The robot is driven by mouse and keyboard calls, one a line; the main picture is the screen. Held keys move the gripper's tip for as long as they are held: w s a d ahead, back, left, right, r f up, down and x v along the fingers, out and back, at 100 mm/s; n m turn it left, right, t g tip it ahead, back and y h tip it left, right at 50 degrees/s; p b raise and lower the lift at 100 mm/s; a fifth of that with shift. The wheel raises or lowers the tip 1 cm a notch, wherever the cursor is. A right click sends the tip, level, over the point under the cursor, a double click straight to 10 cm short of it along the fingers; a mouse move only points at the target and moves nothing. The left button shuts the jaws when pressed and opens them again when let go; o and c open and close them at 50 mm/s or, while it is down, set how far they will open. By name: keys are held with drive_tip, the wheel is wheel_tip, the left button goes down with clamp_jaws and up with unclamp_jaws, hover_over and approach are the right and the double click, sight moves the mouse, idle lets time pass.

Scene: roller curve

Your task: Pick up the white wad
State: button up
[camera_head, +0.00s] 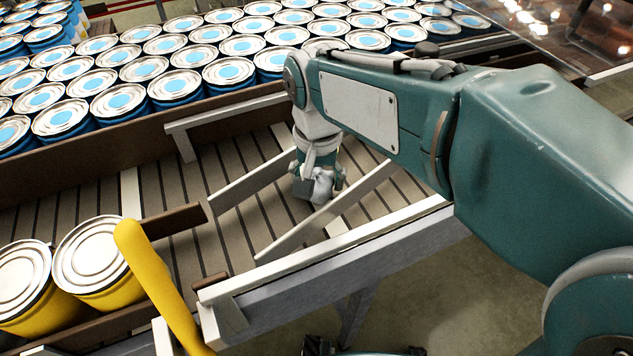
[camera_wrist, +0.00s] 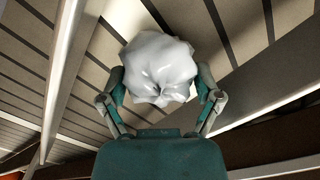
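The white wad (camera_wrist: 160,68) is a crumpled, glossy lump in the upper middle of the wrist view. It lies between the two fingers of my gripper (camera_wrist: 161,80), with one finger close to each side. I cannot tell whether the fingers press on it or stand just apart. In the head view my gripper (camera_head: 318,182) points down low over the slatted conveyor, with the pale wad (camera_head: 323,187) at its end. The contact between the wad and the slats is hidden.
Pale guide rails (camera_head: 325,212) run on both sides of my gripper, over the slatted conveyor (camera_head: 160,180). Many blue cans (camera_head: 175,85) stand behind a brown wall. Yellow cans (camera_head: 92,265) and a yellow bar (camera_head: 155,280) are at the lower left.

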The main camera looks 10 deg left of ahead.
sight(315, 175)
drive_tip(key=shift+a, duration=0.15)
drive_tip(key=shift+r, duration=0.35)
drive_tip(key=r, duration=0.3)
drive_tip(key=shift+s+r, duration=0.2)
drive_tip(key=shift+s, duration=0.2)
drive_tip(key=s+r, duration=0.3)
drive_tip(key=s, duration=0.1)
drive_tip(key=s+r, duration=0.3)
drive_tip(key=s, duration=0.2)
drive_tip(key=s+r, duration=0.3)
drive_tip(key=s, duration=0.1)
drive_tip(key=shift+s+a, duration=0.1)
drive_tip(key=shift+s, duration=0.05)
